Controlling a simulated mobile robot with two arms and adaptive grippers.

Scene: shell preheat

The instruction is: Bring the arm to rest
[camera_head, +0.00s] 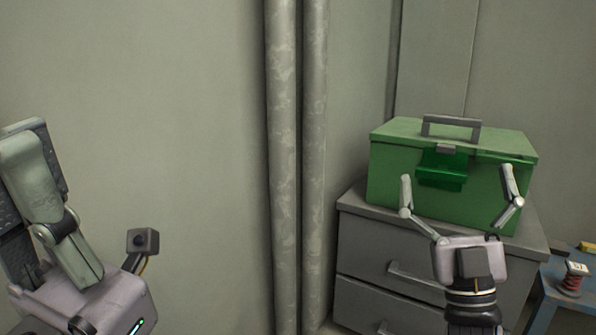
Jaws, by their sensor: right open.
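My right gripper (457,190) is at the right of the head view, fingers spread wide and empty. It is in front of a green toolbox (395,172), and its fingertips overlap the box's front in the picture. I cannot tell how far apart they are in depth. My left arm comes in at the lower left. Parts of the left gripper (50,200) seem to show there, seen from close by, but its fingertips are not clear.
The green toolbox with a grey handle stands on a grey drawer cabinet (365,255). Two vertical pipes (298,150) run along the wall in the middle. A blue table (560,290) at the right edge bears a small red spool-like item (573,278). The space between my arms looks free.

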